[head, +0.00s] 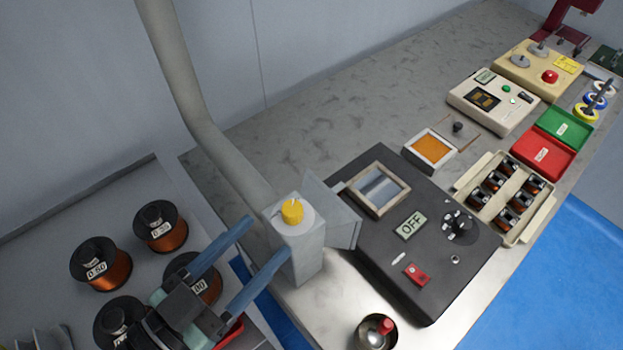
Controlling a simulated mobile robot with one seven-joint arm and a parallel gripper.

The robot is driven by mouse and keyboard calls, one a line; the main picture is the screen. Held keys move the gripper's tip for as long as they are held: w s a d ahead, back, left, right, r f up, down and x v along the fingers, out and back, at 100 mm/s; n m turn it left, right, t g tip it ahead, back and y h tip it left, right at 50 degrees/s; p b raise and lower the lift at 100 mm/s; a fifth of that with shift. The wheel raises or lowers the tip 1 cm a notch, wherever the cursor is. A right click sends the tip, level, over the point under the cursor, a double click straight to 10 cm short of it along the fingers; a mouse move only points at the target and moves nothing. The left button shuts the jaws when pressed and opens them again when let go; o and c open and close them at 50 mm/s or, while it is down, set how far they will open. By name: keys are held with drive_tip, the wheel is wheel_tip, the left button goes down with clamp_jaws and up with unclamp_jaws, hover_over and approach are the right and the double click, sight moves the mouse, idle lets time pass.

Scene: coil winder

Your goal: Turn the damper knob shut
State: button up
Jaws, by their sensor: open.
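The yellow damper knob (292,211) sits on a pale round dial on top of the grey duct box (308,262). A small pointer mark shows at the knob's upper edge; the dial's markings are too small to read. My gripper (266,238) comes in from the lower left with its two blue fingers spread apart and nothing between them. The fingertips are left of and below the knob in the picture, near the duct box. The knob is not between them. Whether a finger touches the box I cannot tell.
A grey pipe (190,95) rises from the duct box. A dark control panel (400,278) reading OFF stands right of it. Several copper wire spools (105,270) lie around my gripper at left. A metal bowl (372,338) is at the front.

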sight(299, 202)
drive_tip(key=p+x, duration=0.2)
drive_tip(key=x, duration=0.8)
drive_tip(key=shift+w+d, duration=0.1)
clamp_jaws()
